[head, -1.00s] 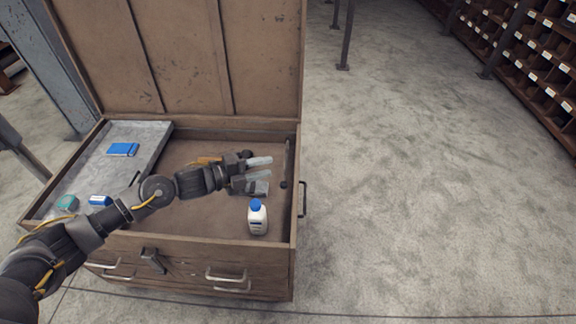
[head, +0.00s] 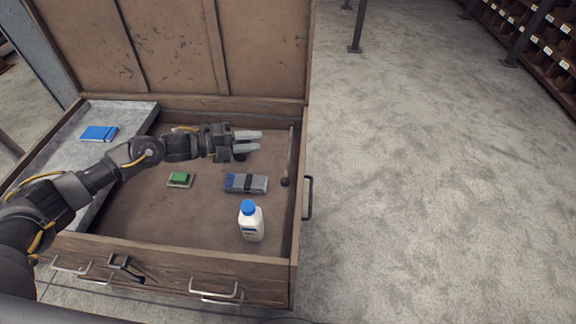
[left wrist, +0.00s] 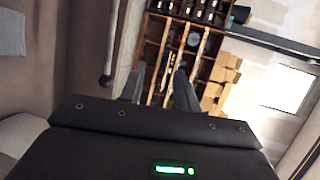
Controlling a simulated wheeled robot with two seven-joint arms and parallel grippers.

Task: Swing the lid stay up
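The lid stay (head: 289,157) is a slim rod with a dark round knob at its near end. It lies low along the inside of the right wall of the open wooden chest (head: 200,260). In the left wrist view the stay (left wrist: 116,38) hangs down in the picture, left of the fingers. The raised lid (head: 170,50) stands at the back. My left gripper (head: 259,141) is open and empty inside the chest, its fingers pointing right toward the stay, with a gap between them. It also shows in the left wrist view (left wrist: 160,68). My right gripper is out of view.
A white bottle with a blue cap (head: 251,222), a grey-blue box (head: 246,183) and a small green item (head: 180,179) are in the chest. A blue item (head: 99,133) lies on the grey tray (head: 135,112) at left. The floor right of the chest is clear.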

